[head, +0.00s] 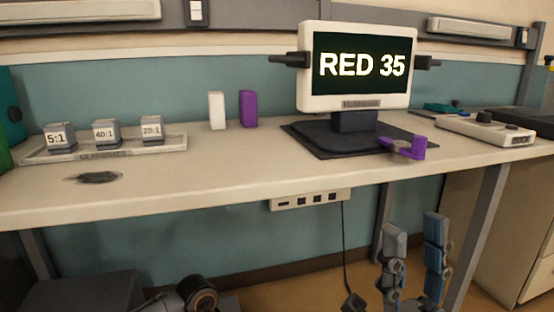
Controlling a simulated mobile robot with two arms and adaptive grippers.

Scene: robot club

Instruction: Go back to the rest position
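My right gripper (414,232) is at the lower right, below and in front of the bench edge. Its two blue-grey fingers point up and stand apart with nothing between them, so it is open and empty. A dark rounded part, probably of my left arm, shows at the bottom left of centre. My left gripper's fingers are not visible.
The white bench (230,175) spans the view. On it are a monitor (358,68) reading "RED 35", a purple crank-like part (408,148), white (216,110) and purple (249,108) blocks, and a gear-box tray (110,150). A bench leg (476,235) stands right of my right gripper.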

